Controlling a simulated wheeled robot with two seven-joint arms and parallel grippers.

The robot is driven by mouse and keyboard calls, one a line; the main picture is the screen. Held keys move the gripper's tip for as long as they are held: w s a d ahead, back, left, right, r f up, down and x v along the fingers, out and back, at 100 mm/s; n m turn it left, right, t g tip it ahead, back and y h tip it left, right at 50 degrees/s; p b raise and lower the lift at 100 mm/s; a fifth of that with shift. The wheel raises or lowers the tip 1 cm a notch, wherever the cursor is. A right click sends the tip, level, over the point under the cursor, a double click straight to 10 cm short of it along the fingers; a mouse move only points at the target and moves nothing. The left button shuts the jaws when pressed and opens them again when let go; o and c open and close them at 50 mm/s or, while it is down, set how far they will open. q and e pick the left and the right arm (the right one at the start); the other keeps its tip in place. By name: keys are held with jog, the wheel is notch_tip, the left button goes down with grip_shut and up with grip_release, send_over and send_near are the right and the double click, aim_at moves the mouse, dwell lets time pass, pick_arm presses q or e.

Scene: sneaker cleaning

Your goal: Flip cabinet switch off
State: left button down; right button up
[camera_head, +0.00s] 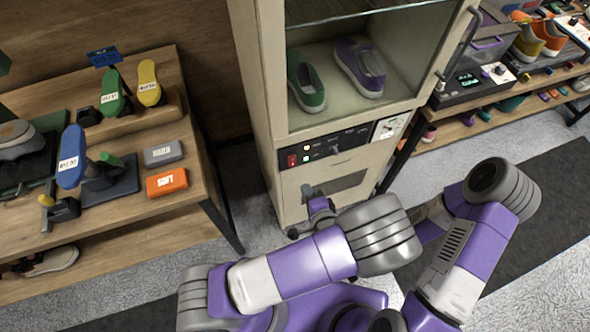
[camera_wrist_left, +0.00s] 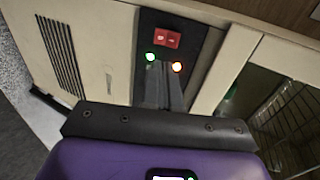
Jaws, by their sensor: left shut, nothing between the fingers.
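The beige cabinet (camera_head: 268,110) stands in the middle of the head view, with a black control panel (camera_head: 346,139) below its glass compartment. A red switch (camera_head: 292,160) is at the panel's left end. In the left wrist view the red switch (camera_wrist_left: 166,39) has a green light (camera_wrist_left: 151,57) and an orange light (camera_wrist_left: 177,66) beside it, both lit. My left gripper (camera_head: 307,190) is just below the panel, shut and empty. In the left wrist view its fingertips (camera_wrist_left: 164,66) point at the panel near the two lights, apart from the switch. Contact with the panel cannot be told.
A green shoe (camera_head: 307,82) and a purple shoe (camera_head: 360,68) stand inside the cabinet. A wooden shelf (camera_head: 120,215) with brushes and an orange box (camera_head: 167,182) is at the left. Another shelf (camera_head: 460,128) with shoes and a device is at the right.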

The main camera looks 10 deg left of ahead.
aim_at(292, 164)
pick_arm(q)
jog(key=b+x, duration=0.3)
jog(key=x, duration=0.9)
pick_arm(e)
notch_tip(292, 164, down, 4)
jog(key=shift+r, duration=0.1)
